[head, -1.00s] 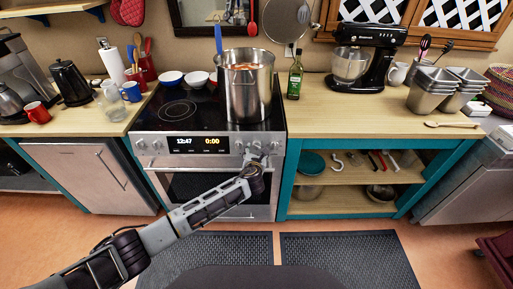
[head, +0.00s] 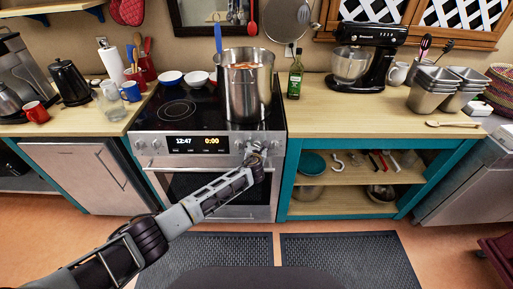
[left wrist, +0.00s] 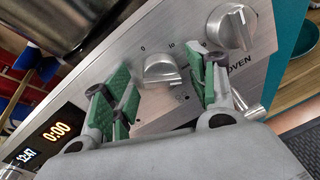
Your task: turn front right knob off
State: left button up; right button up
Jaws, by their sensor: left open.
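The stove's front panel (head: 216,146) has a lit display and silver knobs to its right. In the left wrist view a silver knob (left wrist: 162,70) with a "0" and "LO" by it shows between my fingers. Another silver knob (left wrist: 232,27) sits farther right, near the word "OVEN". I cannot tell for sure which is the front right knob. My left gripper (head: 257,149) is at the panel's right part; its green-padded fingers (left wrist: 160,80) are open around the nearer knob. No contact is clear. My right gripper is not in view.
A large steel pot (head: 249,95) stands on the right side of the black cooktop (head: 175,108), above the panel. A green bottle (head: 295,80) stands on the counter right of the stove. The oven door handle is below my gripper. The floor mats in front are clear.

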pick_arm(q)
jog(key=shift+w, duration=0.2)
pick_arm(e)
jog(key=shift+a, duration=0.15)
pick_arm(q)
jog(key=shift+c, duration=0.8)
jog(key=c, duration=0.9)
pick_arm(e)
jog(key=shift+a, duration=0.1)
